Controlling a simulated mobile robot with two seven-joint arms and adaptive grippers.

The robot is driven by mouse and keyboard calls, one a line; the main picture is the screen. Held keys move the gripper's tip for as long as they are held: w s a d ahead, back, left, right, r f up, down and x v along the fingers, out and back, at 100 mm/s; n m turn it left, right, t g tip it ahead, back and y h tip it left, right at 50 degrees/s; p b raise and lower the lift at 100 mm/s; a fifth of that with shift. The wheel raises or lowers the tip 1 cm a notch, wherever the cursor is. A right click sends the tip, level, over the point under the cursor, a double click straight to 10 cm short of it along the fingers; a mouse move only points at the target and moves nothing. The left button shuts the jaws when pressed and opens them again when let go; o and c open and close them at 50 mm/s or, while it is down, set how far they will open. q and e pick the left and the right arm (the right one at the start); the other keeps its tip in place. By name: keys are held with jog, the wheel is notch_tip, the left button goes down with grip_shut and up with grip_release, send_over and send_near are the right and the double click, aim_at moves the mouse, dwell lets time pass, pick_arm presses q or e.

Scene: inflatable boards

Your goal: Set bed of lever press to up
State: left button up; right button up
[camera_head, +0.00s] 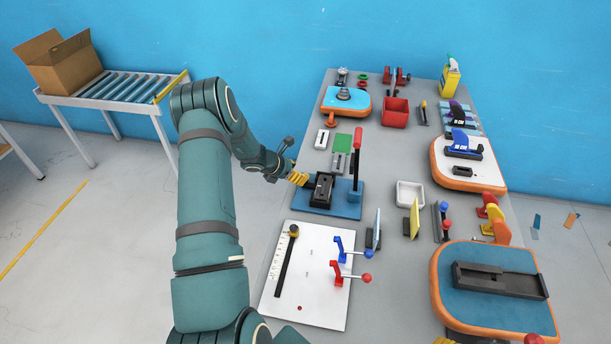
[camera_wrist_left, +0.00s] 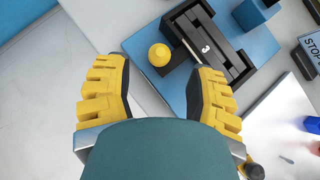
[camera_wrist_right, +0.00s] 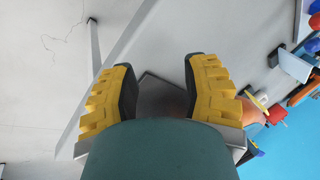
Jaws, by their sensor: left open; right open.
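The lever press has a blue base plate (camera_head: 345,205), a black bed block (camera_head: 322,188) and an upright red lever (camera_head: 358,145) on the right. My left gripper (camera_head: 298,177) is at the left side of the black block. In the left wrist view, the black block (camera_wrist_left: 205,42) has a yellow round knob (camera_wrist_left: 159,55) at its near side. The knob lies between the open fingers of my left gripper (camera_wrist_left: 157,70), with gaps visible beside it. My right gripper (camera_wrist_right: 160,70) is open and empty, away from the press.
A white board (camera_head: 315,285) with red and blue toggle clamps lies in front of the press. A white tray (camera_head: 410,195) and an orange-edged blue station (camera_head: 495,285) stand to the right. A roller conveyor (camera_head: 120,88) with a cardboard box (camera_head: 60,62) is at the back left.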

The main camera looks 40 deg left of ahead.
aim_at(315, 186)
pick_arm(q)
jog(key=shift+x, duration=2.65)
jog(key=shift+c, duration=0.5)
jog(key=shift+r, duration=0.15)
grip_shut()
